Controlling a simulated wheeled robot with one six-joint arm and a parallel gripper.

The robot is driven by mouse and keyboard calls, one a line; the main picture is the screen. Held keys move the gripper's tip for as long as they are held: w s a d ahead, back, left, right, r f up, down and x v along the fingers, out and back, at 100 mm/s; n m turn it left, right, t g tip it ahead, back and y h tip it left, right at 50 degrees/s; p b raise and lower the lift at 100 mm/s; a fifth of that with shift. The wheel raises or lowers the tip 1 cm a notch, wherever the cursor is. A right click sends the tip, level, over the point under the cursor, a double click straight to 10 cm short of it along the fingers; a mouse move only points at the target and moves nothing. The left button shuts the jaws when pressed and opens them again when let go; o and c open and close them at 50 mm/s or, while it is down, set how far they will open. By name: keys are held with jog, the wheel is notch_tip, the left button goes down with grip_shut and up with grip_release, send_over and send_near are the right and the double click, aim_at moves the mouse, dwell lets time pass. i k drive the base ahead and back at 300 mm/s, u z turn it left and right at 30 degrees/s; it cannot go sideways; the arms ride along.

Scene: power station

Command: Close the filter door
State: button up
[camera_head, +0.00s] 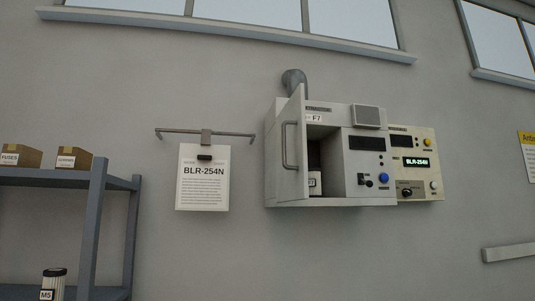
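The filter door (289,146) is on the left part of a grey wall-mounted cabinet (371,160). It stands open, swung out from the cabinet front, with a vertical bar handle (285,147) on its face. Behind it the dark compartment (328,150) shows, and a dark filter with a white label (314,183) sits inside, partly hidden by the door. The label's text is too small to read. My gripper is not in view.
A control panel (420,162) reading BLR-254N adjoins the cabinet's right side. A BLR-254N sheet (203,177) hangs from a wall bar (232,134) at left. A shelf (98,180) holds boxes (74,157) and an M5 filter (54,283). Wall below the cabinet is clear.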

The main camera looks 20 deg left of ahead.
aim_at(291, 139)
jog(key=u, duration=0.9)
jog(key=i, duration=0.5)
jog(key=u, duration=1.5)
jog(key=k, duration=0.9)
jog(key=z, duration=1.4)
